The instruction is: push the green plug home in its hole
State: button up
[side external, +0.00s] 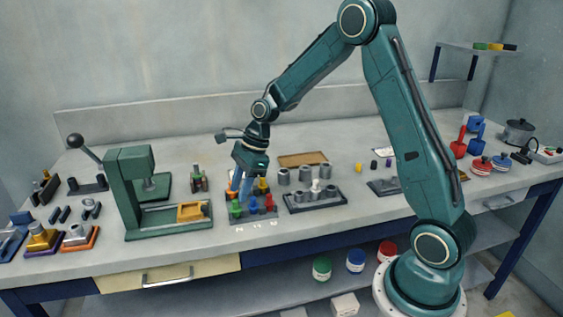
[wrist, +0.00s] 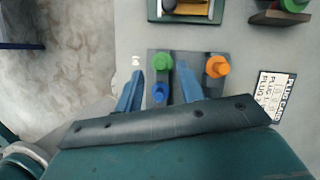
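The green plug (side external: 236,209) stands upright at the front left corner of a dark grey rack (side external: 262,217). In the wrist view the green plug (wrist: 163,62) shows from above, between the lines of my two fingertips, with space on both sides. My gripper (side external: 245,200) points down over the rack, close behind the front plugs. In the wrist view its fingers (wrist: 160,68) are apart and hold nothing. How deep the green plug sits, and the exact height of the fingertips above it, I cannot tell. The hole itself is hidden under the plug.
A blue plug (wrist: 160,92) stands beside the green one, and an orange plug (wrist: 217,66) stands behind it. Red (side external: 269,204) and yellow (side external: 263,187) plugs share the rack. A green press (side external: 130,190) stands left; a rack of grey cylinders (side external: 316,200) stands right.

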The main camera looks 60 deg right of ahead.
aim_at(236, 208)
jog(key=shift+x, duration=1.6)
grip_shut()
